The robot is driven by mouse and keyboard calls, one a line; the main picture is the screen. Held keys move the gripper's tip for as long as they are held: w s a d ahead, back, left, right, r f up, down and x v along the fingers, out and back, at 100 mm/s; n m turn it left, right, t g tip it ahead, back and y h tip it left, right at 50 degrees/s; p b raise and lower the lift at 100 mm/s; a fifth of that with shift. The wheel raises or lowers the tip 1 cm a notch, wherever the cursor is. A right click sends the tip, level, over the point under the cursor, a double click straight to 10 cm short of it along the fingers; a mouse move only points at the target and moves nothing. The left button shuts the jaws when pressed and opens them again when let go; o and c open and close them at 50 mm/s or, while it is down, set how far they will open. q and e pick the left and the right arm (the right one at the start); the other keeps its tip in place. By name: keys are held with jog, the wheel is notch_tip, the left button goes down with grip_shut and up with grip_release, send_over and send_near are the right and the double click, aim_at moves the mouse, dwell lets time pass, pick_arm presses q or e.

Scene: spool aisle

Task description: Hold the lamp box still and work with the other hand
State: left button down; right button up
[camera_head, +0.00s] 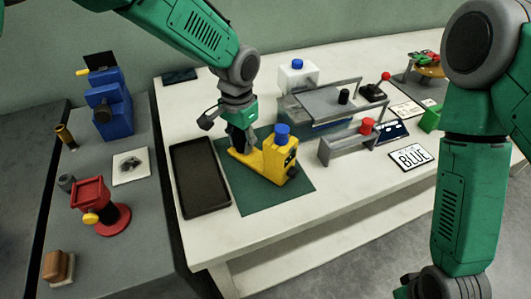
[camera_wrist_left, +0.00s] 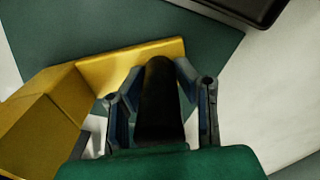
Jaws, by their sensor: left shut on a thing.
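The yellow lamp box (camera_head: 277,163) with a blue knob (camera_head: 283,132) on top stands on a dark green mat (camera_head: 298,190) on the white table. Its low yellow foot reaches left from the body. My left gripper (camera_head: 240,145) is over this foot, pointing down. In the left wrist view my left gripper (camera_wrist_left: 160,85) is shut on a black upright handle (camera_wrist_left: 159,105) at the foot, and the lamp box (camera_wrist_left: 40,110) shows to the left. My right arm comes down at the right of the head view; its fingers are not visible.
A black tray (camera_head: 200,178) lies left of the mat. Right of the lamp box are a grey fixture with a red knob (camera_head: 366,127), a "BLUE" plate (camera_head: 409,156) and a green block (camera_head: 431,118). A grey side table (camera_head: 140,215) holds a red stand (camera_head: 98,205) and a blue machine (camera_head: 110,105).

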jog(key=shift+d+f, duration=0.1)
jog(key=shift+d, duration=0.3)
jog(key=shift+c, duration=1.2)
jog(key=c, duration=0.7)
jog(key=shift+a, duration=0.45)
grip_shut()
jog(key=shift+d, duration=0.3)
jog(key=shift+a, duration=0.1)
